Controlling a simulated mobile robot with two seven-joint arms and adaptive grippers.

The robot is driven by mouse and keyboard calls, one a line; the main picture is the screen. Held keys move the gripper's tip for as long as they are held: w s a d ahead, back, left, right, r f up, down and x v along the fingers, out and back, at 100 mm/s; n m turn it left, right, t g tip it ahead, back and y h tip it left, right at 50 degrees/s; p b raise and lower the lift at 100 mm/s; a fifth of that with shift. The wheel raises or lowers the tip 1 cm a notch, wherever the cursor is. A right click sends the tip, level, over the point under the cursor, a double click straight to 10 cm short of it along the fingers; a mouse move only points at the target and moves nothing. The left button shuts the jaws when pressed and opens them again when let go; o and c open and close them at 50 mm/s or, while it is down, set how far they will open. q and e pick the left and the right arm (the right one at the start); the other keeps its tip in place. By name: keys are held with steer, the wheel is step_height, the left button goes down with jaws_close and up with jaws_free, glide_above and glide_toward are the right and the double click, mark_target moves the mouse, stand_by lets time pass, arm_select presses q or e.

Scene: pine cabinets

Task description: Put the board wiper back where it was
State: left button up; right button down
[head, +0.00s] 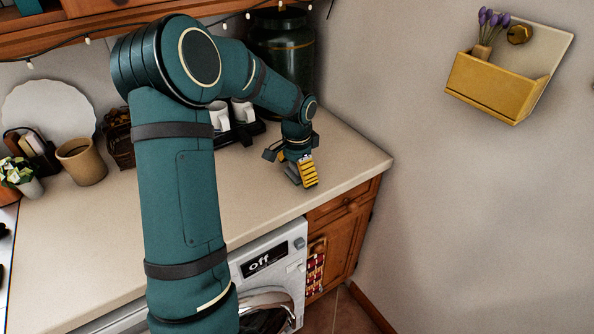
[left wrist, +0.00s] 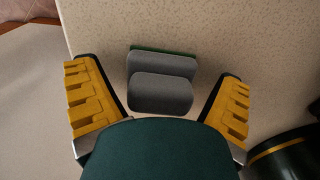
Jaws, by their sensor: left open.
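My left gripper (head: 300,174) is low over the countertop near its right front edge. In the left wrist view its two yellow-padded fingers are spread wide, with the left gripper (left wrist: 157,78) open. A grey, rounded block with a green edge, which looks like the board wiper (left wrist: 162,66), lies on the counter between the fingers. A clear gap shows on both sides, so neither finger appears to touch it. In the head view the gripper mostly hides the wiper. My right gripper is not in view.
The beige countertop (head: 345,160) has free room right of the gripper, up to the wall. White mugs (head: 243,112) on a dark stand and a dark green jar (head: 283,45) are behind the arm. A washing machine (head: 275,262) is below. A yellow wall holder (head: 490,85) hangs right.

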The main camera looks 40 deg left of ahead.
arm_select(q)
step_height(320, 180, up, 12)
steer(key=p, duration=0.2)
steer(key=shift+r+p, duration=0.15)
steer(key=shift+p, duration=0.25)
stand_by(0.4)
